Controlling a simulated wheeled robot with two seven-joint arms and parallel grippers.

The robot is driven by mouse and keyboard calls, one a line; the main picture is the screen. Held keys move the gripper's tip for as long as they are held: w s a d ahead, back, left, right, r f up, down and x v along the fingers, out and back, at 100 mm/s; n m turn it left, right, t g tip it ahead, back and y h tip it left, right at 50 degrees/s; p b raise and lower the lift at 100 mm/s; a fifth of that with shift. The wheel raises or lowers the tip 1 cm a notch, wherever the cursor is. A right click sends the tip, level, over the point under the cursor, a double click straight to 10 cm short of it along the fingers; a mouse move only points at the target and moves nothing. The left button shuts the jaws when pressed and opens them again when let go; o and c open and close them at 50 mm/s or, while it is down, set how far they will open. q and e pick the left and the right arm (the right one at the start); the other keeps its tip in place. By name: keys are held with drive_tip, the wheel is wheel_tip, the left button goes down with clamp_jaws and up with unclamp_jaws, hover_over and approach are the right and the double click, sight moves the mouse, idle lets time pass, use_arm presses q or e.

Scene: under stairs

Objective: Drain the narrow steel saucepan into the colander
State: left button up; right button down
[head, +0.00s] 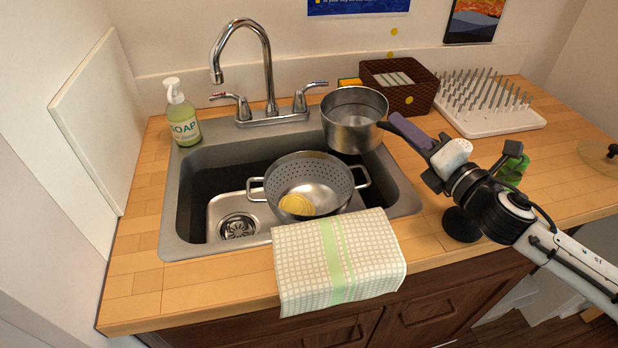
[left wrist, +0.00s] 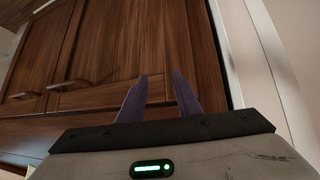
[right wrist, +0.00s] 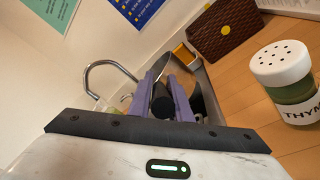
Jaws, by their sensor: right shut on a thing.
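The narrow steel saucepan (head: 352,133) is held up over the back right of the sink, roughly upright. Its inside looks bare grey; I cannot tell whether liquid is in it. My right gripper (head: 405,130) is shut on its dark handle, which also shows between the purple fingers in the right wrist view (right wrist: 162,103). The steel colander (head: 330,196) stands in the sink, below and left of the saucepan, with yellow pasta (head: 297,205) at its left side. My left gripper (left wrist: 160,76) is open and empty before brown cabinet doors; the head view does not show it.
The faucet (head: 268,75) stands behind the sink (head: 172,220), with a soap bottle (head: 183,115) at left. A towel (head: 340,262) hangs over the front edge. A brown basket (head: 420,92), a spiked drying rack (head: 490,125) and a thyme jar (right wrist: 283,80) are on the right.

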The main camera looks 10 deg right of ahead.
drive_tip(key=shift+m, duration=0.6)
drive_tip(key=r, duration=0.1)
drive_tip(key=d+r, duration=0.1)
drive_tip(key=r, duration=0.2)
drive_tip(key=shift+w+d+r, duration=0.25)
drive_tip(key=shift+w+r, duration=0.15)
drive_tip(key=shift+f, duration=0.1)
